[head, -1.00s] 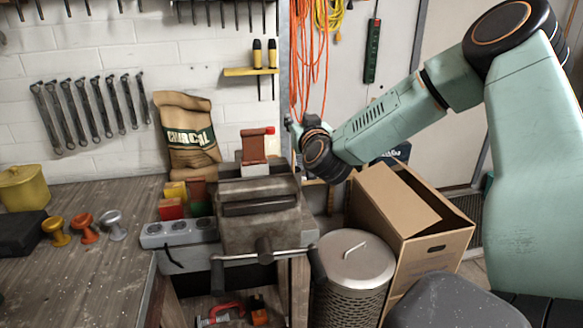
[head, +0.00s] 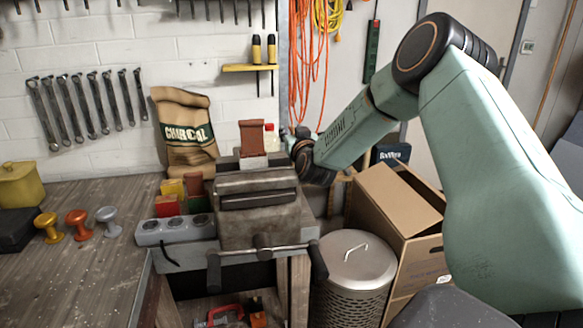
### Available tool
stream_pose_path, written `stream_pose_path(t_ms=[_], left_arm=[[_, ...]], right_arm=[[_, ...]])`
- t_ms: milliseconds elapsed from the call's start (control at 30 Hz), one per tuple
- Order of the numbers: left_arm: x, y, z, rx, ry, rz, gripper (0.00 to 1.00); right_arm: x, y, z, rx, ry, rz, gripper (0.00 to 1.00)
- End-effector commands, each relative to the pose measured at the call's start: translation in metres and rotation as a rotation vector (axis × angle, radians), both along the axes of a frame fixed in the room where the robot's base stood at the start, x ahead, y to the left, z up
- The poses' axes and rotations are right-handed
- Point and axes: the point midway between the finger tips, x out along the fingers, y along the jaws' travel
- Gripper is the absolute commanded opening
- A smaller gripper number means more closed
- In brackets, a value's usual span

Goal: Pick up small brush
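A reddish-brown block-like thing with a pale lower edge (head: 253,136) stands upright behind the vise (head: 258,208); it may be the small brush, but I cannot tell for sure. My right gripper (head: 299,134) is just to the right of it, beyond the vise's right rear corner. A gap shows between them, with a small red-capped bottle (head: 270,133) in it. The dark wrist hides most of the gripper's fingers, so I cannot tell whether they are open or shut. My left gripper is out of view.
A charcoal bag (head: 185,132) leans on the wall behind the bench. Coloured blocks (head: 172,188) and a power strip (head: 175,229) sit left of the vise. An open cardboard box (head: 415,225) and a lidded metal bin (head: 354,262) stand at the right. Orange cords (head: 308,60) hang behind.

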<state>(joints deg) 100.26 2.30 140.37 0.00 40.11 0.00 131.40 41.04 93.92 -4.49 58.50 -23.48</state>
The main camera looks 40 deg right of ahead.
Motion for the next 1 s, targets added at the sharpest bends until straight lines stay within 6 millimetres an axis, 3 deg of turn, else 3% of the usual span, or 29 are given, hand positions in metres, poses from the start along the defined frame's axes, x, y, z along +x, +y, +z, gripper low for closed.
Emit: stream_pose_path(t_ms=[400,800,1000], left_arm=[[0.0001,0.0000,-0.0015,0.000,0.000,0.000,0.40],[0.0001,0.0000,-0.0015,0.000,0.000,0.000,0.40],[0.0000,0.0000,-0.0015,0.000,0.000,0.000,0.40]], right_arm=[[0.0091,-0.0046,0.0006,0.001,0.000,0.001,0.33],[0.0090,-0.0046,0.0006,0.001,0.000,0.000,0.00],[0.0090,-0.0046,0.0007,0.000,-0.001,0.000,0.00]])
